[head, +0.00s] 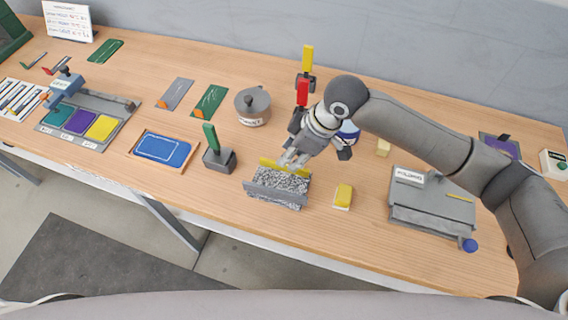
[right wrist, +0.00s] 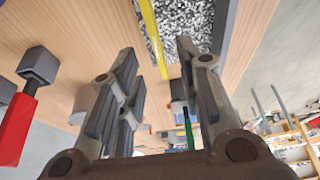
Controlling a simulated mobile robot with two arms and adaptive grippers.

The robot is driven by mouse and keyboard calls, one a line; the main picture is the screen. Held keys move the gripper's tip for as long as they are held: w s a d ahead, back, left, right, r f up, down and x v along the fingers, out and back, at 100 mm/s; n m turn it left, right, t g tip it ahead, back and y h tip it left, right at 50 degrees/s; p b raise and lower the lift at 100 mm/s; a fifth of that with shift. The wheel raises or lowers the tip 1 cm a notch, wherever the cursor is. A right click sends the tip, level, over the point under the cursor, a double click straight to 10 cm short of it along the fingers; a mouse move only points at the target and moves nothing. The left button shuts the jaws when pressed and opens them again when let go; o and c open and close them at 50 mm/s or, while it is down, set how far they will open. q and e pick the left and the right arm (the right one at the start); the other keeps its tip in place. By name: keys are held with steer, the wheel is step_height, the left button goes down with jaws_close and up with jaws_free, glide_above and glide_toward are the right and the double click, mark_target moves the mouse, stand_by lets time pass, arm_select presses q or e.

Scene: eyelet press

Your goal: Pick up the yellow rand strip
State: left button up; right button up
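A long yellow strip (head: 269,162) lies along the far edge of a grey tray (head: 262,196) filled with grey and white speckled granules. In the right wrist view the strip (right wrist: 151,30) runs down between my finger pads. My right gripper (head: 290,161) is over the far edge of the tray, pointing down. Its two fingers stand apart with a gap (right wrist: 160,62) between them, one on each side of the strip's line. I cannot tell whether they touch it. Part of the strip is hidden behind the fingers. My left gripper is not in view.
A yellow block (head: 344,194) stands right of the tray, and a grey holder with a green handle (head: 210,136) stands left. Red (head: 302,92) and yellow (head: 308,58) upright handles are behind my gripper. A grey fixture (head: 428,212) is farther right.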

steer(key=shift+w+a+f, duration=0.15)
steer(key=shift+f, duration=0.15)
steer(key=p+x, duration=0.2)
steer(key=x, duration=0.2)
steer(key=shift+f, duration=0.1)
steer(key=shift+a+f, duration=0.1)
steer(key=shift+f, duration=0.2)
steer(key=shift+w, duration=0.1)
steer(key=shift+c, duration=0.7)
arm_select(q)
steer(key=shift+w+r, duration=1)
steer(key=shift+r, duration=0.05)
arm_select(e)
jaws_close()
